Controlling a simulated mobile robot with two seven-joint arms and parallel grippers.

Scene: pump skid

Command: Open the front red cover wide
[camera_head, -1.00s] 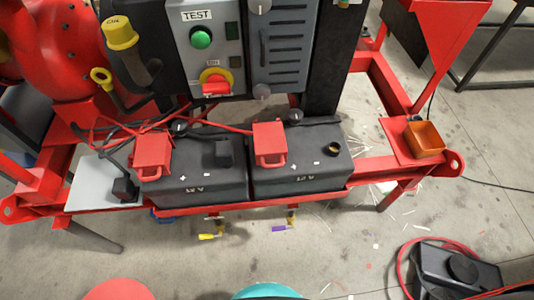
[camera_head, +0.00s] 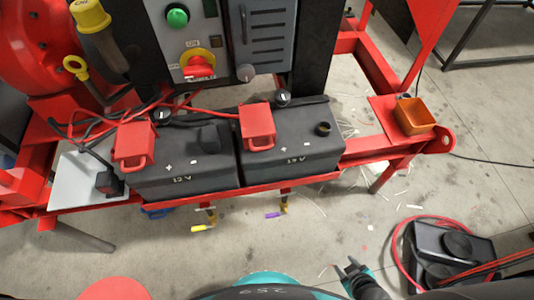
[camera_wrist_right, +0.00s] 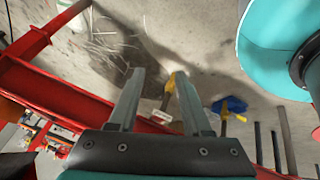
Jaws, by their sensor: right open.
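Two red covers with loop handles sit on the two dark batteries. The left cover (camera_head: 134,143) is on the left battery (camera_head: 180,178), and the right cover (camera_head: 257,125) is on the right battery (camera_head: 310,148). Both look closed. I cannot tell which one is the front cover. My right gripper (camera_head: 350,268) is at the bottom of the head view, well below and to the right of both covers. In the right wrist view its two fingers (camera_wrist_right: 154,80) are apart with nothing between them. My left gripper is not in view.
A red frame rail (camera_head: 220,193) runs along the batteries' front edge. An orange bin (camera_head: 413,116) sits on the right ledge. A control box with a green button (camera_head: 177,16) stands behind. Red and black cables lie behind the covers. A black device (camera_head: 455,248) is on the floor at right.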

